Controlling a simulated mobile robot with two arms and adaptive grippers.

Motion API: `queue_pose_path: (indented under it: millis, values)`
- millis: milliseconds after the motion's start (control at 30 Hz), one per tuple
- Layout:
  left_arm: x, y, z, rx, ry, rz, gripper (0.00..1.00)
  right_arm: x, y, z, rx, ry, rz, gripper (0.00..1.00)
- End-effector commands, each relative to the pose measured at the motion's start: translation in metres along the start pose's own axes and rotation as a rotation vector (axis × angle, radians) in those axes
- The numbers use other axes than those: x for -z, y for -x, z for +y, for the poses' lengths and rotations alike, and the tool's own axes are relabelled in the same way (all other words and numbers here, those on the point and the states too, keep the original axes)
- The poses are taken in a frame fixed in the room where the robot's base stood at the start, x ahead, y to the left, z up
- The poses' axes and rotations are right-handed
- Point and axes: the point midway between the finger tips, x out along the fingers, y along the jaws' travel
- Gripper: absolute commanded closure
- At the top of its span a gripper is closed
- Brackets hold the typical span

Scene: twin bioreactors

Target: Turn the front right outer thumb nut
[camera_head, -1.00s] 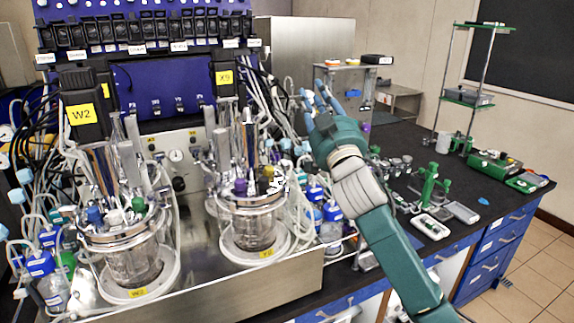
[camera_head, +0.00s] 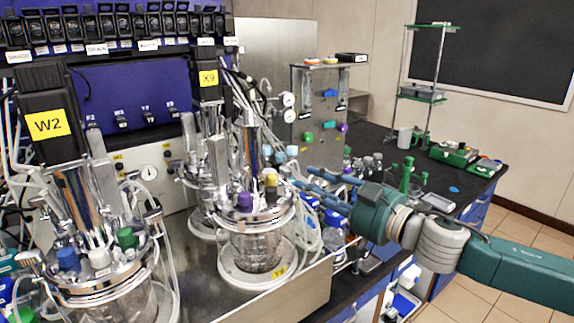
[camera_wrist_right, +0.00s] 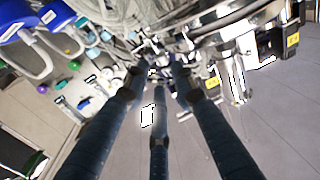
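The right-hand bioreactor vessel (camera_head: 252,248) is a glass jar with a shiny metal lid (camera_head: 258,215) that carries a purple cap and a yellow cap. It stands upright on a round pale base. My right gripper (camera_head: 298,182) comes in from the right, with its blue-grey fingers apart and nothing seen between them. Its fingertips are just right of the lid's rim in the head view; I cannot tell whether they touch it. In the right wrist view the fingers (camera_wrist_right: 156,74) point into a clutter of metal and tubing. I cannot single out the thumb nut. My left gripper is not in view.
A second vessel (camera_head: 100,290) with blue, white and green caps stands at the front left. Clear tubes and blue-capped bottles (camera_head: 333,220) crowd the space below my right gripper. The black bench (camera_head: 440,192) holds green tools and a mug further right.

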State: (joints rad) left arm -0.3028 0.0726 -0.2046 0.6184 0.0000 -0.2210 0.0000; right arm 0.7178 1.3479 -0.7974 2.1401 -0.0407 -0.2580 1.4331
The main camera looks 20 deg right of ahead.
Motion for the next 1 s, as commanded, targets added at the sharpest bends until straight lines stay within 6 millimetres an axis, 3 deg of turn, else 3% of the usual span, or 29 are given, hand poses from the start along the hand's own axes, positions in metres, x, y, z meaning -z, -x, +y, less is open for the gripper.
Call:
queue_pose_path:
  millis: [33,100,400,833,967,1000]
  values:
    - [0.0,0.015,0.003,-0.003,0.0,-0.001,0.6,0.01,-0.011,-0.001,0.003,-0.005,0.005,0.74]
    - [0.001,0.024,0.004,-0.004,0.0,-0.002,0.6,0.01,-0.026,-0.001,0.003,-0.003,0.005,0.74]
    - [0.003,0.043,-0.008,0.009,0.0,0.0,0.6,0.004,-0.073,0.0,0.0,0.001,0.002,0.74]
    - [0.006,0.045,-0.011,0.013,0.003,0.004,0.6,0.001,-0.084,0.0,0.0,0.003,0.001,0.74]
    - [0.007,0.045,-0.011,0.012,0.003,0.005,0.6,0.001,-0.084,0.0,0.0,0.003,0.001,1.0]
    - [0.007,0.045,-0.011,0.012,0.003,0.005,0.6,0.001,-0.083,0.0,0.0,0.003,0.001,1.0]
